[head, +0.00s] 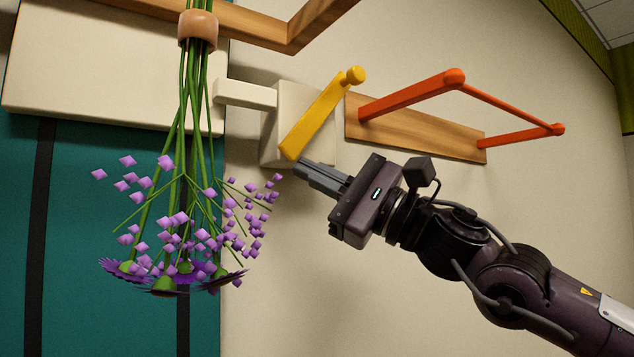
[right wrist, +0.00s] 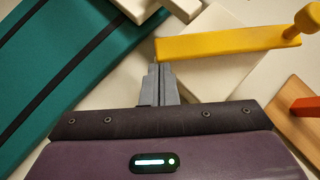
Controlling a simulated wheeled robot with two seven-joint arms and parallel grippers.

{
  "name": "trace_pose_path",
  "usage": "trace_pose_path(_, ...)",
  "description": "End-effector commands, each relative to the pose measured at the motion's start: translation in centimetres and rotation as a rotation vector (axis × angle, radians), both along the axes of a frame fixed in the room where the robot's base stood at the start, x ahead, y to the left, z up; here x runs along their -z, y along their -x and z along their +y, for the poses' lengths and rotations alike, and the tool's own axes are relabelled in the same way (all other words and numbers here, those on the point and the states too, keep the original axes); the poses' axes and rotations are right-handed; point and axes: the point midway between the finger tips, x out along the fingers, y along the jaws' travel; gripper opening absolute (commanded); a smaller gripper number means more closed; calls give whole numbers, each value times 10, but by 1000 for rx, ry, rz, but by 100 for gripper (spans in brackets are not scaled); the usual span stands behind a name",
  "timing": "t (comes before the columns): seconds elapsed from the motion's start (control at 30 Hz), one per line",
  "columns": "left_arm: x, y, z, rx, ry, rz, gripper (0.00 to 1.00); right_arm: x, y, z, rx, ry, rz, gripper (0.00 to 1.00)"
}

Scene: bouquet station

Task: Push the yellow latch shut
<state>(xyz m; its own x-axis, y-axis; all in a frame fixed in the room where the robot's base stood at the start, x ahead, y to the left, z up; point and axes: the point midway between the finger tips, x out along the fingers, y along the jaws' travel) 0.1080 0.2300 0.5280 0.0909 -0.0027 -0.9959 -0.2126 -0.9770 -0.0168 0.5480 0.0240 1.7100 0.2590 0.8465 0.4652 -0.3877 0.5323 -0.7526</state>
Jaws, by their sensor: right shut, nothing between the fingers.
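The yellow latch (head: 318,120) is a long bar with a round knob at its upper right end. It slants across a cream block (head: 270,137) on the wall. In the right wrist view the latch (right wrist: 222,43) spans the top right, knob at the right. My right gripper (head: 299,168) is shut and empty, its tips close to the latch's lower left end. In the right wrist view the fingertips (right wrist: 160,68) are just below that end; I cannot tell whether they touch it. My left gripper is in neither view.
A hanging bunch of purple flowers (head: 187,220) is left of the latch, before a teal panel (head: 90,240). A wooden board (head: 420,128) with an orange-red bar frame (head: 412,96) is to the right. The wall below the latch is clear apart from my right arm.

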Motion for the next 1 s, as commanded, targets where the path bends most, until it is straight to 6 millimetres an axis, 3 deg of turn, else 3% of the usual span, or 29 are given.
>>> trace_pose_path(0.37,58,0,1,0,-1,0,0,8,9,12,-5,-150,107,0)
trace_pose_path(0.6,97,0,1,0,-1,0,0,-2,17,24,-3,-334,242,0)
trace_pose_path(1.0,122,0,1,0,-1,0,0,-25,29,40,-1,-594,433,0)
